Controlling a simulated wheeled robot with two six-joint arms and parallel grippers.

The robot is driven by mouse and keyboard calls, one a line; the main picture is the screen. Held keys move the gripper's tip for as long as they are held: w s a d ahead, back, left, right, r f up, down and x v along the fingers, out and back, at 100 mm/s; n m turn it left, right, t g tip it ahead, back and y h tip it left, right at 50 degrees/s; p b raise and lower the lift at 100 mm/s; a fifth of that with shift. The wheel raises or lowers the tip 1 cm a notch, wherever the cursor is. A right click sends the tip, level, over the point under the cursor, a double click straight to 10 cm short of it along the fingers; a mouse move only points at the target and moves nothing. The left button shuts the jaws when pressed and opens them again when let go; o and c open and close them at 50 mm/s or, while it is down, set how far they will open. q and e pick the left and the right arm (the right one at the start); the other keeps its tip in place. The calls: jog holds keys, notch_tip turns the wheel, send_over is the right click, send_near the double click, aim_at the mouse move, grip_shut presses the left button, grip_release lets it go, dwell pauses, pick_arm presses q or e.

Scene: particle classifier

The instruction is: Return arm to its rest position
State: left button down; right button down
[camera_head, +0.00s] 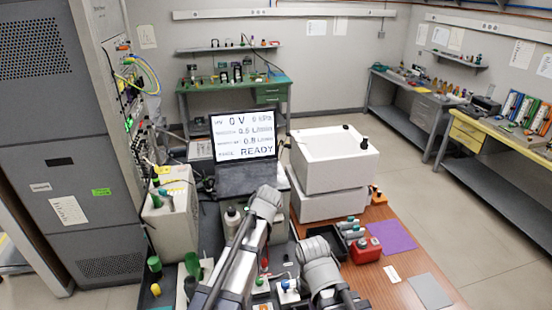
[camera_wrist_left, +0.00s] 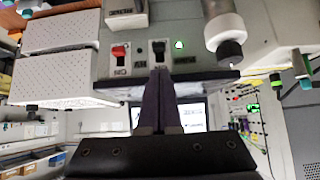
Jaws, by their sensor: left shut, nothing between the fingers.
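My left arm (camera_head: 238,262) reaches forward over the bench in the head view. Its grey wrist (camera_head: 265,203) is in front of the laptop, and its fingers are hidden there. In the left wrist view my left gripper (camera_wrist_left: 160,72) is shut and empty. Its dark fingers point at a grey panel (camera_wrist_left: 185,68) with a red switch (camera_wrist_left: 119,53), a black switch (camera_wrist_left: 158,47) and a lit green lamp (camera_wrist_left: 180,44). The fingertips overlap the panel's edge near the black switch; I cannot tell whether they touch. My right arm (camera_head: 320,275) is folded at the bottom; its gripper does not show.
A laptop (camera_head: 243,180) showing READY stands behind the left wrist. White boxes (camera_head: 332,162) are stacked to its right. A red container (camera_head: 365,250), a purple mat (camera_head: 391,237) and a grey pad (camera_head: 429,291) lie on the right. A tall grey cabinet (camera_head: 50,140) borders the left.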

pick_arm(q)
jog(key=s+d+f+m+g+b, duration=0.2)
jog(key=s+f, duration=0.4)
jog(key=s, duration=0.4)
jog(key=s+d+f+m+g+h+b, duration=0.1)
jog(key=s+d+f+m+g+b, duration=0.1)
jog(key=s+f+b, duration=0.5)
jog(key=s+d+f+m+g+b, duration=0.2)
jog(key=s+f, duration=0.5)
jog(key=s, duration=0.8)
jog(key=m+g+b, duration=0.1)
jog(key=g+b, duration=0.1)
jog(key=shift+d+f+g+h+b, duration=0.2)
jog(key=shift+d+g+h+b, duration=0.1)
jog(key=shift+g+b, duration=0.1)
jog(key=shift+s, duration=0.1)
dwell(0.9)
